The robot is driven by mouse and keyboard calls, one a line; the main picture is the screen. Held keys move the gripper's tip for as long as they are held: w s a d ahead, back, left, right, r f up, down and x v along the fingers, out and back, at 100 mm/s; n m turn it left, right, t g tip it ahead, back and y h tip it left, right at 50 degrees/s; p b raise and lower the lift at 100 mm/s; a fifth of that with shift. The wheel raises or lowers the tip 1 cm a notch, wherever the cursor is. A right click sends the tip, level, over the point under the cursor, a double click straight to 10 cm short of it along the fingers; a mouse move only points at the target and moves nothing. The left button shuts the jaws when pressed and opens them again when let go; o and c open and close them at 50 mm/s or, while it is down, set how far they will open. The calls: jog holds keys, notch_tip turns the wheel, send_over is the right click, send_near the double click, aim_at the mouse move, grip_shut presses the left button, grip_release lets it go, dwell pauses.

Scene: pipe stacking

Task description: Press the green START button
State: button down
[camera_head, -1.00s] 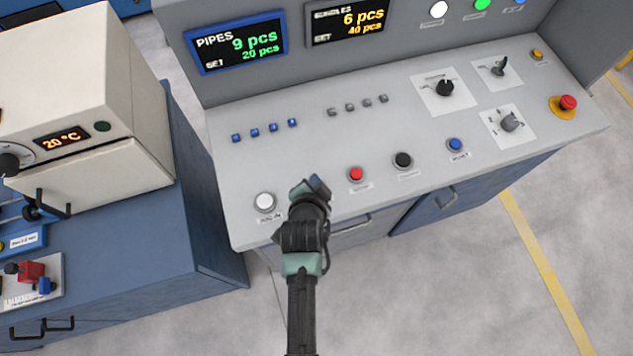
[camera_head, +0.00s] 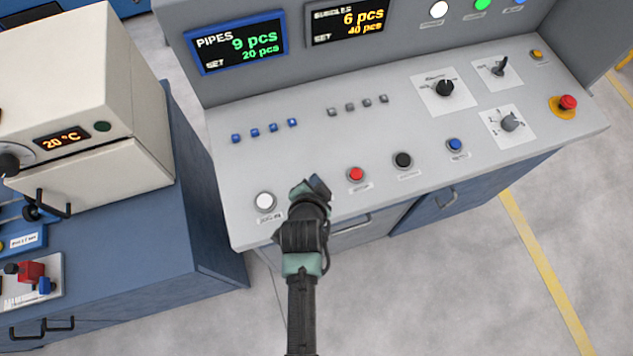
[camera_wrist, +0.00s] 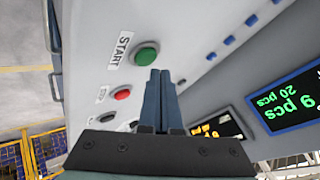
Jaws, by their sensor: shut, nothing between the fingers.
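The green START button (camera_wrist: 147,54) shows in the wrist view, on the grey panel beside a white label reading START (camera_wrist: 121,48). It is just beyond my fingertips in that picture. My gripper (camera_wrist: 159,72) is shut and empty, its two dark fingers side by side. I cannot tell whether the fingertips touch the panel; no contact with the button shows. In the head view my gripper (camera_head: 318,186) is over the front of the control panel (camera_head: 300,160), between a white button (camera_head: 265,201) and a red button (camera_head: 356,174). There my gripper hides the green button.
A black button (camera_head: 403,160), a blue button (camera_head: 455,145) and rotary switches (camera_head: 445,88) lie to the right. A red emergency stop (camera_head: 568,102) is at the far right. Small blue buttons (camera_head: 255,132) and the PIPES display (camera_head: 237,43) are behind. An oven-like box (camera_head: 90,100) stands left.

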jog(key=shift+f, duration=0.15)
jog(key=shift+f+b, duration=0.3)
jog(key=shift+b, duration=0.15)
jog(key=shift+f+b, duration=0.35)
jog(key=shift+f, duration=0.05)
dwell(0.4)
jog(key=shift+r, duration=0.1)
jog(key=shift+r+p, duration=0.75)
jog(key=shift+p, duration=0.05)
notch_tip(320, 180, up, 5)
jog(key=p, duration=0.4)
dwell(1.0)
